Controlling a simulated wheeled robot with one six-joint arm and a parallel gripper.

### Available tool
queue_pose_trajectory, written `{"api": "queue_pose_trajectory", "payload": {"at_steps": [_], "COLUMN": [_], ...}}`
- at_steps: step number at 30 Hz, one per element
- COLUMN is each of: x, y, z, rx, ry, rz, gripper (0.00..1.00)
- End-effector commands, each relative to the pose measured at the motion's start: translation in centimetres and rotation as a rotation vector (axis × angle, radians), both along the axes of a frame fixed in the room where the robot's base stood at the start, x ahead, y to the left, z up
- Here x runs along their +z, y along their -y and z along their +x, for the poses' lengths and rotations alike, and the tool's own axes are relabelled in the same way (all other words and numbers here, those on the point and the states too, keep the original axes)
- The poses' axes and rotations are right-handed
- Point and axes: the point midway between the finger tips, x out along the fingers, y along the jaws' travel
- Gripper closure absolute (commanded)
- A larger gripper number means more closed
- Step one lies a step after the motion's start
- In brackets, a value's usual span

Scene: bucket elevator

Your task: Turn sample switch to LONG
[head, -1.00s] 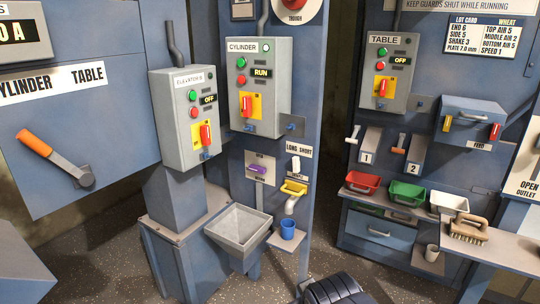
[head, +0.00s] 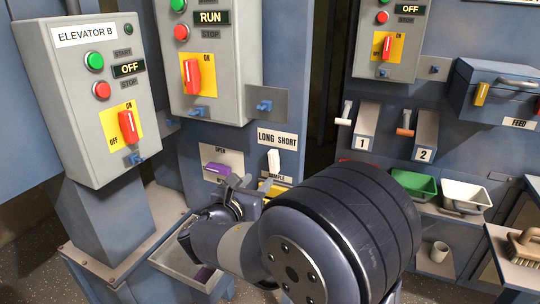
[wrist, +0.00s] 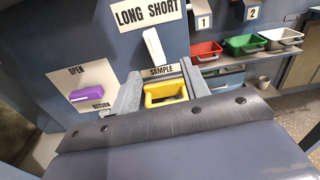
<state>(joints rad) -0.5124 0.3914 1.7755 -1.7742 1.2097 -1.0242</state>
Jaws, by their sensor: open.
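The sample switch (head: 273,160) is a small white lever on the blue column, under a white LONG SHORT label (head: 277,138). In the wrist view the lever (wrist: 153,47) stands under the label, its upper end leaning slightly left toward LONG. My gripper (head: 243,186) is in front of the column, just below and left of the lever, and partly covers the panel. In the wrist view my gripper (wrist: 160,82) shows two grey fingers spread apart, below the lever, with nothing held. The yellow sample scoop (wrist: 165,92) appears between the fingers; I cannot tell whether they touch it.
A purple OPEN/RETURN handle (head: 217,168) sits just left of my gripper. The Elevator B box (head: 90,95) and cylinder box (head: 210,60) project at left and above. A grey hopper (head: 165,262) lies below. Green (head: 414,184) and white (head: 466,195) bins stand at right.

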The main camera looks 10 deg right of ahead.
Motion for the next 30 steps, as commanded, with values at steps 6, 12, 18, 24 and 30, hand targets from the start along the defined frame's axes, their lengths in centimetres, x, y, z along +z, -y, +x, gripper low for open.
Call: {"api": "queue_pose_trajectory", "payload": {"at_steps": [6,12,18,24,30], "x": [0.4,0.3,0.3,0.4,0.4], "y": [-0.3,1.9,4.1,5.3,5.5], "z": [1.3,4.1,7.1,8.8,9.2], "rx": [0.020,0.015,0.017,0.019,0.021], "ry": [0.010,0.011,0.010,0.010,0.010], "rz": [-0.062,-0.059,-0.057,-0.057,-0.057], "gripper": [0.56,0.56,0.56,0.56,0.56]}}
